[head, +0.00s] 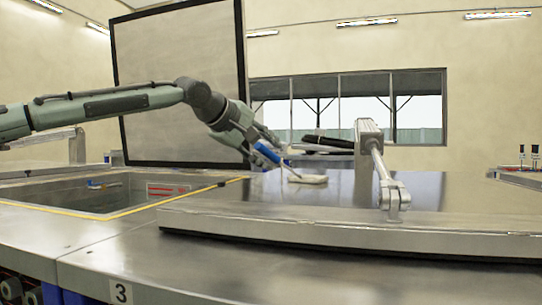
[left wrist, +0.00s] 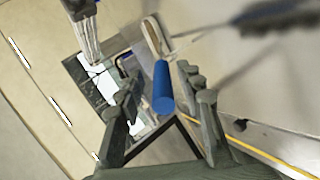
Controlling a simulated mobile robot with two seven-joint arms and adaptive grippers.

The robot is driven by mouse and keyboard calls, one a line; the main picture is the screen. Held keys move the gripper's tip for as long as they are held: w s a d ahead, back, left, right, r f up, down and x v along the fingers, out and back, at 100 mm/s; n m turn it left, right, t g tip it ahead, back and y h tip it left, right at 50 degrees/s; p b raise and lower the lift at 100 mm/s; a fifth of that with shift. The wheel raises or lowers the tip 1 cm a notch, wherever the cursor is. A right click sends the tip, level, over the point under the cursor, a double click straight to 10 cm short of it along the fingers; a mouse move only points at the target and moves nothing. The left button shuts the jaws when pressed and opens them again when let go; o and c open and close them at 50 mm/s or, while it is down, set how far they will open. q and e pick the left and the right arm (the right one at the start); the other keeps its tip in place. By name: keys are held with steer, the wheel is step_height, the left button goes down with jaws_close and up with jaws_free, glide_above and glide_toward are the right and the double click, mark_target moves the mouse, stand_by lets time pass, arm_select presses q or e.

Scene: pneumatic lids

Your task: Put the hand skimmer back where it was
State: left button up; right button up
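The hand skimmer has a blue handle (head: 267,152) and a pale flat head (head: 308,179). In the head view its head is low over or on the dark glossy panel, with the handle tilted up to the left. My left gripper (head: 262,147) is at the handle's upper end. In the left wrist view the blue handle (left wrist: 163,88) lies between the two spread fingers (left wrist: 158,82), with visible gaps on both sides. The pale head (left wrist: 156,38) shows beyond it. Whether the head touches the panel is unclear. My right gripper is not in view.
An open tank (head: 95,207) with a yellow-edged rim lies left. A raised metal lid frame (head: 380,233) with a dark panel (head: 345,190) lies at centre right. A pneumatic cylinder (head: 368,132) and its rod stand on it. A large black-framed panel (head: 180,80) stands behind my arm.

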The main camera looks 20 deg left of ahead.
arm_select(q)
steer(key=v, duration=1)
steer(key=shift+s, duration=0.2)
steer(key=shift+r, duration=0.1)
